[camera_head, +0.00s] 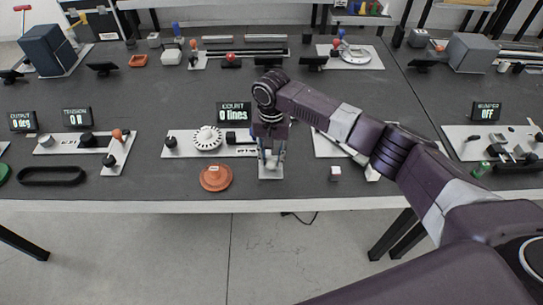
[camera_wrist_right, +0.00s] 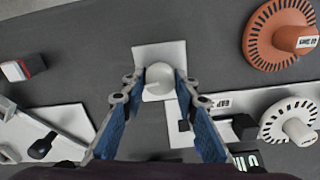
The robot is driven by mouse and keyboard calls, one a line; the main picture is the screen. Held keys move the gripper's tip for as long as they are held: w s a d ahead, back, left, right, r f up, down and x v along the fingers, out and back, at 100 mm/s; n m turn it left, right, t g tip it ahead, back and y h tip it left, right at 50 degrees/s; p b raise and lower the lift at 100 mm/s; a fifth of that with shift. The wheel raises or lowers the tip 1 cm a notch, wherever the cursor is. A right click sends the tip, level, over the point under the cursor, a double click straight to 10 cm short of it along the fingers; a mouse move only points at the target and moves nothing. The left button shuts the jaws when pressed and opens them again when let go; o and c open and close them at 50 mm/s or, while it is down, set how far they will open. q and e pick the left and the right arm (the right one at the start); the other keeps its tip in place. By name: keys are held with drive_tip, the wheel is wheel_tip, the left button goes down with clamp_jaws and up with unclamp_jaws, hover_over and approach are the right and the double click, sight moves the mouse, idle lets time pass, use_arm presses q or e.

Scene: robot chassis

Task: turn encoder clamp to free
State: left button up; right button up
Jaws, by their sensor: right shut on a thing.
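The encoder station has a white base plate (camera_head: 181,153), a white slotted disc (camera_head: 207,138) and a black knob (camera_head: 170,141). Its display (camera_head: 233,112) reads COUNT, 0 lines. My right gripper (camera_head: 271,163) points down over the plate's right end. In the right wrist view, a white ball-topped knob (camera_wrist_right: 159,80) sits between the blue finger pads of my right gripper (camera_wrist_right: 156,84), shut on it. This knob seems to be the clamp's handle; no label on it is readable. The slotted disc also shows in the right wrist view (camera_wrist_right: 275,121). My left gripper is out of view.
An orange slotted disc (camera_head: 215,180) lies on the table in front of the station; it also shows in the right wrist view (camera_wrist_right: 272,52). A small white-and-red block (camera_head: 335,174) lies to the right. More stations stand left, right and behind. Bare table (camera_head: 120,205) runs along the front edge.

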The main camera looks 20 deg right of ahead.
drive_tip(key=n+p, duration=0.3)
drive_tip(key=shift+r, duration=0.2)
drive_tip(key=n+p, duration=0.2)
drive_tip(key=n, duration=0.2)
drive_tip(key=shift+f+n, duration=0.1)
drive_tip(key=shift+n, duration=0.3)
drive_tip(key=n+p, duration=0.2)
drive_tip(key=n, duration=0.7)
drive_tip(key=shift+o, duration=0.2)
drive_tip(key=shift+n, duration=0.3)
drive_tip(key=shift+c, duration=0.2)
drive_tip(key=o, duration=1.2)
drive_tip(key=shift+c, duration=0.2)
